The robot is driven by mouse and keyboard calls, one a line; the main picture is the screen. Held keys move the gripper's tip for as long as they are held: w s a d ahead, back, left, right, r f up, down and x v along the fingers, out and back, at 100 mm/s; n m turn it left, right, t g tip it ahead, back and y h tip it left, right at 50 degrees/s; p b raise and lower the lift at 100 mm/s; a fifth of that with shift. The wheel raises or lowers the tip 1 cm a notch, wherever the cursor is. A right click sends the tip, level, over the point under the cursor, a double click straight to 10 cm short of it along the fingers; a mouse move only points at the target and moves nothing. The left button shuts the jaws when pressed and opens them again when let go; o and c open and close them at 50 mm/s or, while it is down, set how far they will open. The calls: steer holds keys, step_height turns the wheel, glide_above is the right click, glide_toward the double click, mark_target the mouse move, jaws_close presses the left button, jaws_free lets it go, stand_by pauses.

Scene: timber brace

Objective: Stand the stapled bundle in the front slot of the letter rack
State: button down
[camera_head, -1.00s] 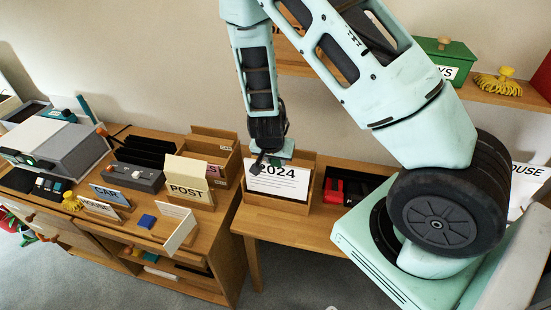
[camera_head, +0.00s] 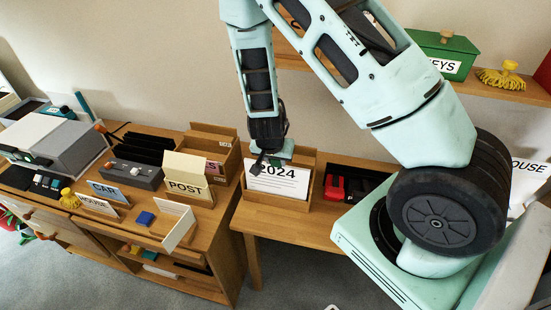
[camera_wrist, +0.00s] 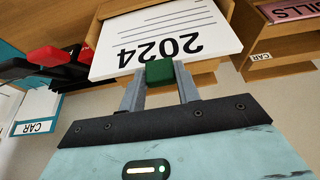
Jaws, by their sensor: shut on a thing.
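The bundle is a thick white stack marked 2024 (camera_head: 280,182), standing in a wooden rack (camera_head: 275,215) on the table. It also fills the top of the wrist view (camera_wrist: 185,32), its text upside down there. A small green piece (camera_wrist: 160,71) sits at its edge between my fingertips. My gripper (camera_head: 272,160) is above and at the top edge of the bundle, shut on the green piece. Wood shows around the bundle's sides and front. The bundle's lower edge and the slot floor are hidden, so I cannot tell whether it rests on the bottom.
Left of the rack stand another wooden holder (camera_head: 222,145), a POST card box (camera_head: 186,175) and CAR (camera_head: 108,192) and HOUSE (camera_head: 97,207) cards. A black tray with a red object (camera_head: 334,188) is close on the right. A shelf with a green box (camera_head: 440,52) is above.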

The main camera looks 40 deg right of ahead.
steer(key=shift+f+b, duration=1.45)
steer(key=shift+f, duration=0.5)
steer(key=shift+c, duration=2.3)
jaws_free()
step_height(320, 180, up, 8)
steer(key=p, duration=0.7)
glide_above(276, 170)
steer(key=shift+s+a, duration=0.25)
steer(key=shift+a, duration=0.05)
